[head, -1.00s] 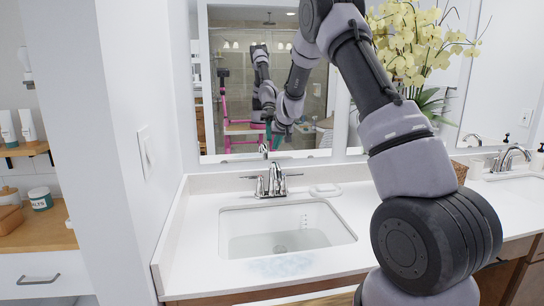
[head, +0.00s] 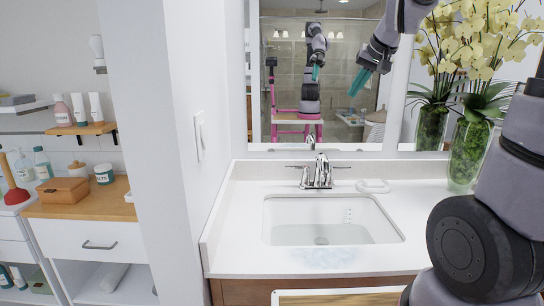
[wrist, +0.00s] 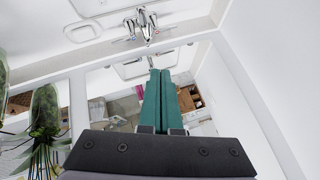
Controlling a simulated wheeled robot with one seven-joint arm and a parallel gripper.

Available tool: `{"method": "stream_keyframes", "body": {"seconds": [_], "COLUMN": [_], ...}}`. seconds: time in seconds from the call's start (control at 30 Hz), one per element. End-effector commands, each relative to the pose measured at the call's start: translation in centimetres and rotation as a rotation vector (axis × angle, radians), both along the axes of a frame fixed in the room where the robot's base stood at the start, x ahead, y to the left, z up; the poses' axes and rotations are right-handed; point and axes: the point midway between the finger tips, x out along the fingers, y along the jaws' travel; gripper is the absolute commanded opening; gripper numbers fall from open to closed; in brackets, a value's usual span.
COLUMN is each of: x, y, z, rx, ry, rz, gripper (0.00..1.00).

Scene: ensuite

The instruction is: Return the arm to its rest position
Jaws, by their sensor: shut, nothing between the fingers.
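My gripper (head: 359,83) hangs in front of the mirror, above the back of the counter, with its teal fingers pointing down and slightly left. The fingers are shut and empty. They also show in the wrist view (wrist: 157,92), side by side. Parts of my arm show at the right edge and top of the head view; the links between leave the frame. The mirror (head: 345,125) reflects my arm and gripper.
A white sink (head: 330,232) with a chrome faucet (head: 318,174) lies below, with a pale smear on its front rim. A soap dish (head: 373,186) and a glass vase of yellow orchids (head: 468,150) stand to the right. A wall and shelves (head: 80,130) are left.

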Motion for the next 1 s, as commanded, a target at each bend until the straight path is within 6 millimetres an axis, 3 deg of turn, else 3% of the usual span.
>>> {"method": "stream_keyframes", "body": {"seconds": [0.03,0.2,0.3,0.43,0.63,1.0], "x": [-2.8,-11.3,-15.7,-19.9,-22.7,-22.9], "y": [-0.2,-0.5,-0.7,-0.9,-1.1,-1.1], "z": [1.0,1.9,1.6,0.7,-0.2,-0.3], "rx": [0.01,0.029,0.031,0.028,0.023,0.024], "ry": [-0.003,0.015,0.024,0.036,0.046,0.047], "rz": [-0.009,-0.044,-0.066,-0.097,-0.122,-0.124], "gripper": [0.0,0.0,0.0,0.0,0.0,0.0]}}
